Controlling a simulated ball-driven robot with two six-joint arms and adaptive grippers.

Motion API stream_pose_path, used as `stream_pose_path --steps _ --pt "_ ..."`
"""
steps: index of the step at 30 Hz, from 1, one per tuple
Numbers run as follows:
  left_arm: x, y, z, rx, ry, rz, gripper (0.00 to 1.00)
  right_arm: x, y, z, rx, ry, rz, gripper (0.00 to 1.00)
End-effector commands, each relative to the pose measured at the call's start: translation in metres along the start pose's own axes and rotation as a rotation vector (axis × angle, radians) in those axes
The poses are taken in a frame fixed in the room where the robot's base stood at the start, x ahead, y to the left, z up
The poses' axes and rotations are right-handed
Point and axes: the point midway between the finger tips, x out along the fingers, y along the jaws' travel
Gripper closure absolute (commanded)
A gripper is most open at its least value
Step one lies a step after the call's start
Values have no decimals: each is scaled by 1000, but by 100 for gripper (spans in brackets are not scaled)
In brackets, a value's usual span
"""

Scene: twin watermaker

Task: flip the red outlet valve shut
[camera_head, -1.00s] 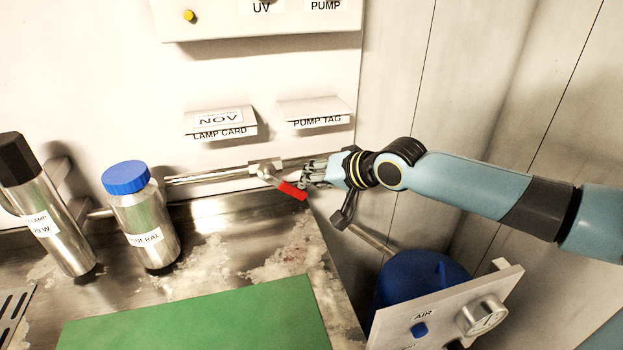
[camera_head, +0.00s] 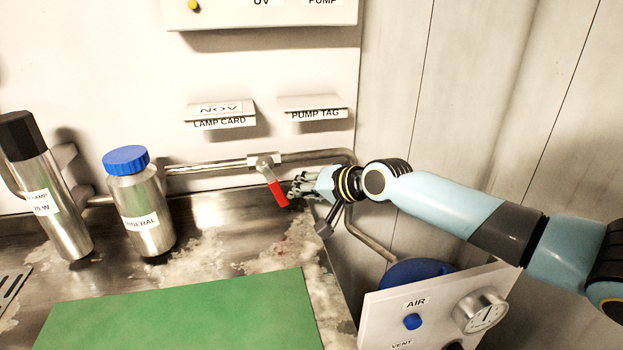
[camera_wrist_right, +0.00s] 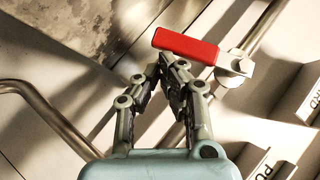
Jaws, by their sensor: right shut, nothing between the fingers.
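The red outlet valve handle (camera_head: 278,192) hangs down and slightly right from its metal valve body (camera_head: 264,163) on the wall pipe. It slants across the pipe's line. My right gripper (camera_head: 292,187) is shut and empty, with its fingertips right beside the handle's right side. In the right wrist view, the red handle (camera_wrist_right: 185,46) lies just beyond the closed fingertips (camera_wrist_right: 163,62); I cannot tell whether they touch. My left gripper is not in view.
A blue-capped bottle (camera_head: 143,205) and a black-capped steel cylinder (camera_head: 48,190) stand at left. A green mat (camera_head: 185,315) lies in front. Card holders (camera_head: 220,119) are above the pipe. An AIR gauge panel (camera_head: 440,310) and blue container (camera_head: 415,271) are at lower right.

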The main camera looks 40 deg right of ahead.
Motion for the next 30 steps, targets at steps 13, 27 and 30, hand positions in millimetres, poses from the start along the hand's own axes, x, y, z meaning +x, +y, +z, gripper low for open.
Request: stream_pose_path --steps 13,27,30 --pt "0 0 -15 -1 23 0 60 19 1 20 0 -1 1 100" --pt "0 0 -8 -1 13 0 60 24 -1 25 0 0 0 100" --pt "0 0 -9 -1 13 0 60 24 0 25 0 0 0 100"
